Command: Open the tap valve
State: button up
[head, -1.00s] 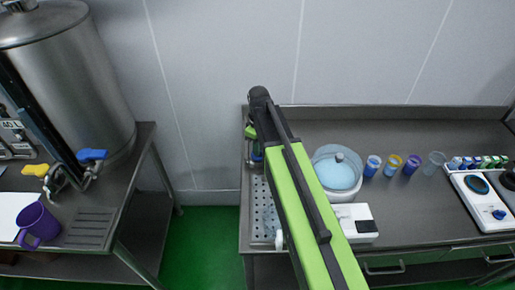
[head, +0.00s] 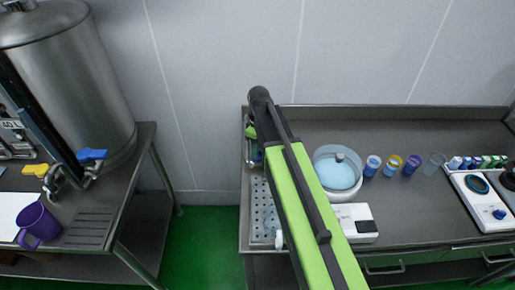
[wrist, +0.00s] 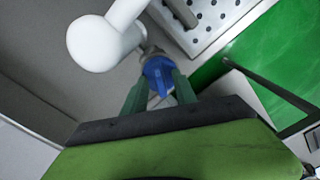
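In the wrist view a blue tap valve handle (wrist: 159,76) sits on a metal fitting beside a thick white rounded pipe (wrist: 96,42). My gripper (wrist: 160,82) has its two dark green fingers apart, one on each side of the blue handle. I cannot tell whether the fingers press on it or only flank it. In the head view my own arm crosses the steel table, and its far end hides most of the tap there. On the left, the steel tank (head: 75,75) has two more taps, one with a yellow handle (head: 36,170) and one with a blue handle (head: 92,155).
A perforated drain tray (head: 259,205) lies left of my arm and shows in the wrist view (wrist: 207,14). A blue-filled bowl (head: 337,172), several small cups and a white device (head: 488,208) stand right of it. A purple mug (head: 38,224) stands by the tank.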

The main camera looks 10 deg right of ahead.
notch_tip(320, 180, up, 18)
jog(key=p, duration=1.7)
jog(key=shift+f, duration=0.25)
